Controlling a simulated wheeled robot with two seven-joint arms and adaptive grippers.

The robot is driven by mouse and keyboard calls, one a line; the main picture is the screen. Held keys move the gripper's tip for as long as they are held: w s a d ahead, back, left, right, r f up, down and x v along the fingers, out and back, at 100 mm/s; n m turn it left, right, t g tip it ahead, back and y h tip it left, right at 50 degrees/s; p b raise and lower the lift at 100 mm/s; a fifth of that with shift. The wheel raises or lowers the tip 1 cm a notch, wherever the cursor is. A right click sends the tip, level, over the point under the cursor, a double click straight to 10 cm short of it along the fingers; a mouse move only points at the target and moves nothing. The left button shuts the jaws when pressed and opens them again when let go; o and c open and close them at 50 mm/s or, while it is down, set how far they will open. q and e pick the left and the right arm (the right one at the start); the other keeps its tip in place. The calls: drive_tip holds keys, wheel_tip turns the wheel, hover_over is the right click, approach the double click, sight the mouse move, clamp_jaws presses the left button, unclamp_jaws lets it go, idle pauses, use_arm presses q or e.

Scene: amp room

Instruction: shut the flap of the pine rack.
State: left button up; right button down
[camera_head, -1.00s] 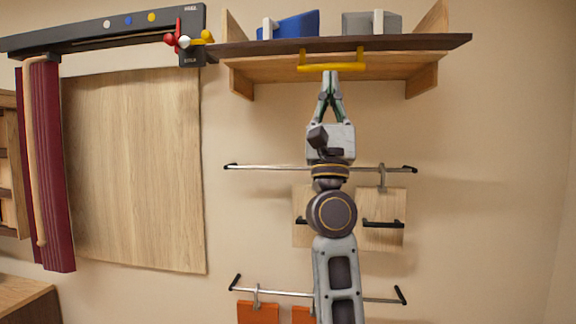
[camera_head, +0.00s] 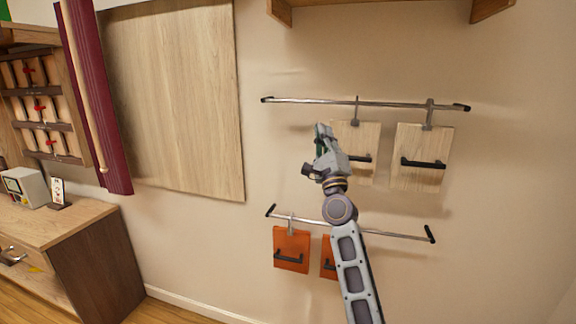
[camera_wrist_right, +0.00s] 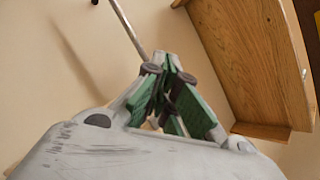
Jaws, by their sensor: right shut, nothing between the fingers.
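The pine rack (camera_head: 390,8) shows only as a strip of its underside and brackets at the top edge of the head view; its flap and yellow handle are out of that view. In the right wrist view the rack's wooden underside (camera_wrist_right: 250,60) is at the right, with a dark edge and a small yellow bit at the border; the flap's position cannot be told. My right gripper (camera_head: 321,132) is shut and empty, below the rack and apart from it, in front of the wall. Its closed fingers show in the right wrist view (camera_wrist_right: 168,75). My left gripper is not in view.
An upper metal rail (camera_head: 365,103) holds pale boards (camera_head: 422,150) with black handles, close behind my right gripper. A lower rail (camera_head: 385,232) holds orange boards (camera_head: 291,248). A wooden wall panel (camera_head: 175,95), maroon hanging (camera_head: 95,90) and cabinet (camera_head: 90,250) are left.

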drive_tip(key=w+f+n+g, duration=0.3)
drive_tip(key=f+n, duration=0.1)
drive_tip(key=f, duration=1.4)
drive_tip(key=w+f+n+g, duration=0.3)
drive_tip(key=f+n+g, duration=0.1)
drive_tip(key=f, duration=1.3)
drive_tip(key=s+d+f+n+g, duration=0.25)
drive_tip(key=s+f, duration=0.25)
drive_tip(key=f, duration=1.1)
drive_tip(key=s+d+f+n+g, duration=0.1)
drive_tip(key=s+f+n+g, duration=0.3)
drive_tip(key=f, duration=1.3)
drive_tip(key=s+d+f+n+g+h, duration=0.1)
drive_tip(key=s+d+f+n+g, duration=0.25)
drive_tip(key=s+f, duration=1)
drive_tip(key=s+d+f+n+g+h, duration=0.15)
drive_tip(key=s+d+f, duration=0.35)
drive_tip(key=s+f, duration=0.85)
drive_tip(key=s+d+f+n+g, duration=0.2)
drive_tip(key=s+d+f, duration=0.1)
drive_tip(key=s, duration=0.8)
drive_tip(key=s+d+f+n+g+h, duration=0.1)
drive_tip(key=s+d+f, duration=0.3)
drive_tip(key=s, duration=0.7)
drive_tip(key=s+d+f+n+g+h, duration=0.1)
drive_tip(key=s+d+f+n+g, duration=0.1)
drive_tip(key=s, duration=0.9)
drive_tip(key=shift+d+f+n+g, duration=0.35)
drive_tip(key=shift+d+f+g, duration=0.3)
drive_tip(key=shift+d+f, duration=0.25)
